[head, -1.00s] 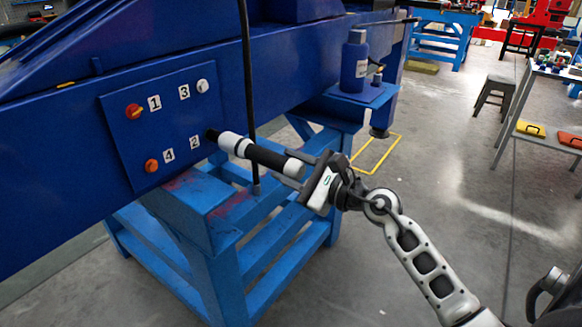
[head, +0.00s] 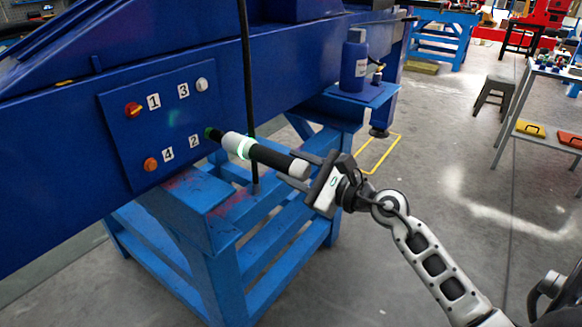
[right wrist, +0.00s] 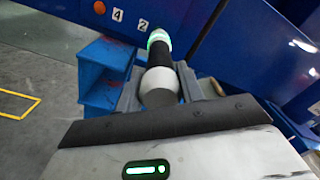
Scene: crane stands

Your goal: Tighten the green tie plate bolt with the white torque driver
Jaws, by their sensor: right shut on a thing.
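The tie plate (head: 118,125) is a blue panel on the blue beam, with bolts beside labels 1 to 4. The green bolt (head: 209,132) by label 2 shows just at the driver's nose; I cannot tell whether they touch. The white torque driver (head: 232,142) has a black grip, a white end and a ring glowing green. It points at the green bolt. My right gripper (head: 312,173) is shut on the rear of the driver, also seen in the right wrist view (right wrist: 168,92). There the driver hides the bolt. My left gripper is not in view.
A blue stand (head: 215,225) is below.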

